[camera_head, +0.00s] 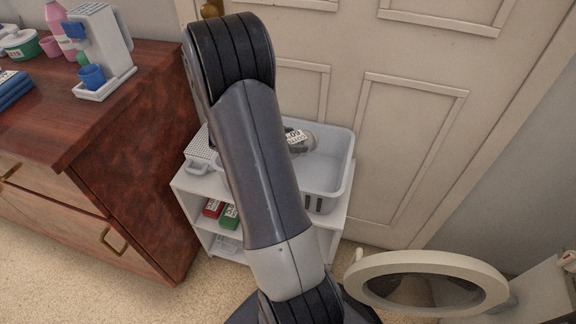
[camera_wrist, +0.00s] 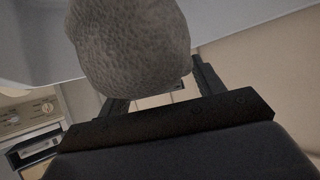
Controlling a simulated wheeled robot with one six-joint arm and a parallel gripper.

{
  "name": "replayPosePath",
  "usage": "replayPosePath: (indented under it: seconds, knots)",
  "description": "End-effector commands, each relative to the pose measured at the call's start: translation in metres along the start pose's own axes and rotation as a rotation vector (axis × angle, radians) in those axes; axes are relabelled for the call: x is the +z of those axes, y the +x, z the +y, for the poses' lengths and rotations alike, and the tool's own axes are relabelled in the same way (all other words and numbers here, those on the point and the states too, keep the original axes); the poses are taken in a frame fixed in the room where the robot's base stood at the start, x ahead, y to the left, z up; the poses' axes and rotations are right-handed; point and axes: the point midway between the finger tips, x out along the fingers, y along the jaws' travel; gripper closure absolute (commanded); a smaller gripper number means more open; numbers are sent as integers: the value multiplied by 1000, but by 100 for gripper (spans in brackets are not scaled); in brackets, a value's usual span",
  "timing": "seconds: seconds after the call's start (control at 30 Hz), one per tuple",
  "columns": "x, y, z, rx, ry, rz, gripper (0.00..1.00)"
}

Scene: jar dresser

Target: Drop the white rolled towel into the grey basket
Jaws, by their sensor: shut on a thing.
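The grey basket (camera_head: 338,172) stands on top of a small white shelf unit in the head view, partly hidden behind my arm. In the wrist view the white rolled towel (camera_wrist: 130,45) looks grey-brown and textured in shade. My gripper (camera_wrist: 160,82) is shut on it, with a dark finger on either side. In the head view my arm hides the gripper and the towel. A pale grey surface behind the towel in the wrist view may be the basket; I cannot tell whether the towel is inside it.
The white shelf unit (camera_head: 335,222) holds a red box (camera_head: 212,208) and a green box (camera_head: 230,217) below. A white perforated container (camera_head: 198,160) sits left of the basket.

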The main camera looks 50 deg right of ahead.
Motion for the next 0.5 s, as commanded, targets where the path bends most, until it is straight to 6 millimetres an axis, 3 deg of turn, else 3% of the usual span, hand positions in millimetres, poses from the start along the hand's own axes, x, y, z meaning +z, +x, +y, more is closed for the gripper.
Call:
replayPosePath:
  seconds: [0.13, 0.17, 0.43, 0.5]
  knots:
    - [0, 0, 0, 0, 0, 0, 64]
    - [0, 0, 0, 0, 0, 0, 34]
    - [0, 0, 0, 0, 0, 0, 12]
    - [0, 0, 0, 0, 0, 0, 11]
